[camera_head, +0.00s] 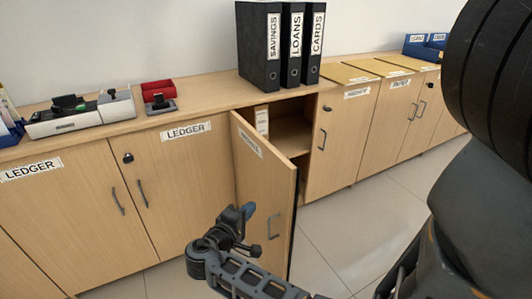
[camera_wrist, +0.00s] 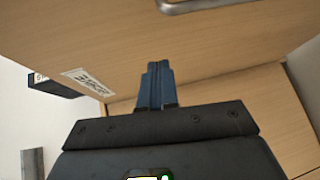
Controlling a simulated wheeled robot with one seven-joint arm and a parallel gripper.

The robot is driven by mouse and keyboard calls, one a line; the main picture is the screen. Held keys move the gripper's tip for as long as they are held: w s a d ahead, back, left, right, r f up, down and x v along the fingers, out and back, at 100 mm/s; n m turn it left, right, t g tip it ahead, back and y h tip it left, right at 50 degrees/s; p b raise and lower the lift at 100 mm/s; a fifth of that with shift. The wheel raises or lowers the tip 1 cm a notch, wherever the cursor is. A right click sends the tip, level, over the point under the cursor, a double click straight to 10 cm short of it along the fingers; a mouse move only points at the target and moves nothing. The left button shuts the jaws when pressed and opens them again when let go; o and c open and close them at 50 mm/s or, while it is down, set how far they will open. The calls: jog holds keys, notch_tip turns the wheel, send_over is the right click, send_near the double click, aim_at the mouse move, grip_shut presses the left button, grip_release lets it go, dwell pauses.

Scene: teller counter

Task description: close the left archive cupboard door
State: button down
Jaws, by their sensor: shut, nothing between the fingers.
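The left archive cupboard door (camera_head: 262,178) stands wide open in the head view, swung out from its left edge, with a label and a dark handle (camera_head: 274,226). Behind it the cupboard interior (camera_head: 291,138) shows a shelf and a white box file. My gripper (camera_head: 249,210) is in front of the door's outer face in the head view, left of the handle. In the wrist view the gripper's blue fingers (camera_wrist: 154,72) are together with nothing between them. The door panel (camera_wrist: 130,40) fills the upper part there, with its handle (camera_wrist: 205,4) at the top edge. I cannot tell whether the fingers touch the door.
Closed ledger doors (camera_head: 185,185) are on the left and closed cupboard doors (camera_head: 345,145) on the right. Black binders (camera_head: 259,48) stand on the counter above the opening. A red-topped stamp item (camera_head: 158,92) and a tray sit further left. The tiled floor (camera_head: 316,260) is clear.

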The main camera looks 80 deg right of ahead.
notch_tip(320, 180, up, 8)
jog(key=w+a+m+g+p, duration=0.2)
jog(key=w+m+g+p, duration=0.1)
jog(key=g, duration=0.1)
jog(key=m+g+y+p, duration=0.2)
jog(key=m+g+y, duration=0.15)
jog(key=g, duration=0.25)
send_near(277, 163)
jog(key=shift+m, duration=0.35)
jog(key=shift+x, duration=3.4)
jog(key=shift+s+d+t+h, duration=0.1)
jog(key=shift+s+t+h, duration=0.05)
jog(key=shift+t+h, duration=0.15)
